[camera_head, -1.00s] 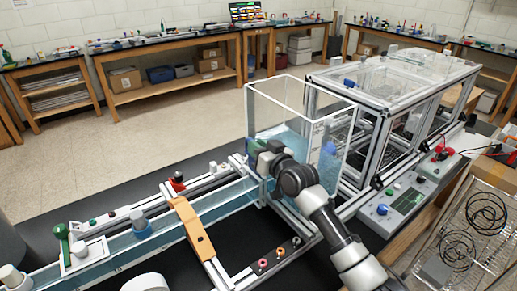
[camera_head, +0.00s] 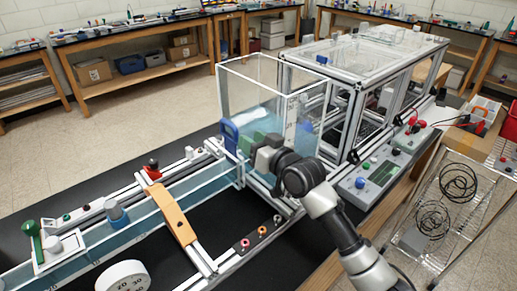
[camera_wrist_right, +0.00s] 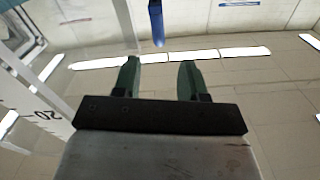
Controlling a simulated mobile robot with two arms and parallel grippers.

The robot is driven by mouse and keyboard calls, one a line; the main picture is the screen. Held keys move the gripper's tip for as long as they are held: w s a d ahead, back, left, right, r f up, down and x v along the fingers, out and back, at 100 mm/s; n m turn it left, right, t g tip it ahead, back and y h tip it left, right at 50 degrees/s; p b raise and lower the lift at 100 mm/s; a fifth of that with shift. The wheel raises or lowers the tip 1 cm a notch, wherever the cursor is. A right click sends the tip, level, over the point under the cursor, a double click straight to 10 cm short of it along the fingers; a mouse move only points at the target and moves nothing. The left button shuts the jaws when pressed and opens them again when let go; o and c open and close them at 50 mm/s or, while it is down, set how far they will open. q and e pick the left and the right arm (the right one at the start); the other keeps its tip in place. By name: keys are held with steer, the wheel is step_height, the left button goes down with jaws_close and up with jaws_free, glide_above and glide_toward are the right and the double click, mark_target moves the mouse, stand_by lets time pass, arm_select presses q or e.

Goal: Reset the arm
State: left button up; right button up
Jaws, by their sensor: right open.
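My right arm reaches in from the lower right in the head view. Its right gripper (camera_head: 250,142) has green fingers and is at the front left of a clear tank (camera_head: 222,85) with a white rim. In the right wrist view the gripper (camera_wrist_right: 158,64) is open, its two green fingers apart with nothing between them. A blue object (camera_head: 229,134) is just left of the fingers in the head view; I cannot tell if they touch. A blue piece (camera_wrist_right: 156,22) shows beyond the fingertips in the wrist view. My left gripper is not in view.
A long water channel (camera_head: 135,226) with an orange crosspiece (camera_head: 175,215) runs to the lower left. An aluminium frame enclosure (camera_head: 360,70) stands behind the tank, with a control box (camera_head: 380,172) at its right. A wire rack (camera_head: 430,215) is at the right. The floor at left is clear.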

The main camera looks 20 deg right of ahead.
steer(key=shift+v, duration=1.15)
